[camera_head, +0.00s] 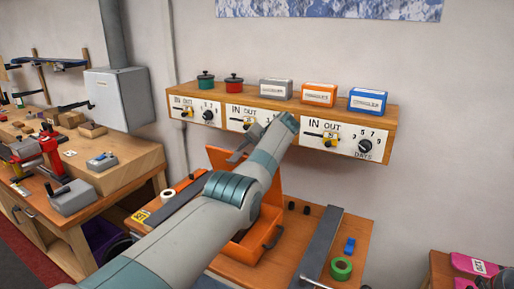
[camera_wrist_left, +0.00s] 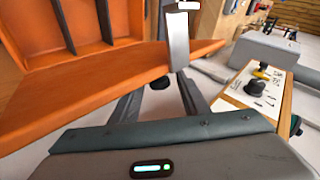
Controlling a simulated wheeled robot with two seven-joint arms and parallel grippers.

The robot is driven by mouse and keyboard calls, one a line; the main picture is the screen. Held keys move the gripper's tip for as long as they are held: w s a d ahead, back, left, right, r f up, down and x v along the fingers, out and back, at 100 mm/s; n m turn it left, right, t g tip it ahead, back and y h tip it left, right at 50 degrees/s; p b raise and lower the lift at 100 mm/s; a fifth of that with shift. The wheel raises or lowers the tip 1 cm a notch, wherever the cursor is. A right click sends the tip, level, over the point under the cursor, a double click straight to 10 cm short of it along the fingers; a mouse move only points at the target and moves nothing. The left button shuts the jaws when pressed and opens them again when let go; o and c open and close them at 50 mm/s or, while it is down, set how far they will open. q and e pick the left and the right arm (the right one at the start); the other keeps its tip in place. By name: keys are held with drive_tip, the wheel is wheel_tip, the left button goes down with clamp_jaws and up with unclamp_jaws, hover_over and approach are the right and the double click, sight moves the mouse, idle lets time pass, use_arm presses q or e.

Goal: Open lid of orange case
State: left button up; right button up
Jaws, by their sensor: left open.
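I cannot tell whether the fingers touch the lid. My right gripper is out of view.
A wooden shelf (camera_head: 385,118) with dial panels and small boxes hangs just behind my wrist. A grey bar (camera_head: 322,240), green tape roll (camera_head: 341,268) and blue piece (camera_head: 349,246) lie right of the case. Another workbench (camera_head: 75,215) stands at left.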

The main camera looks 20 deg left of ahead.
use_arm(q)
drive_tip(key=shift+b+v, duration=2.8)
drive_tip(key=shift+v, duration=5.8)
drive_tip(key=shift+d+f, duration=0.1)
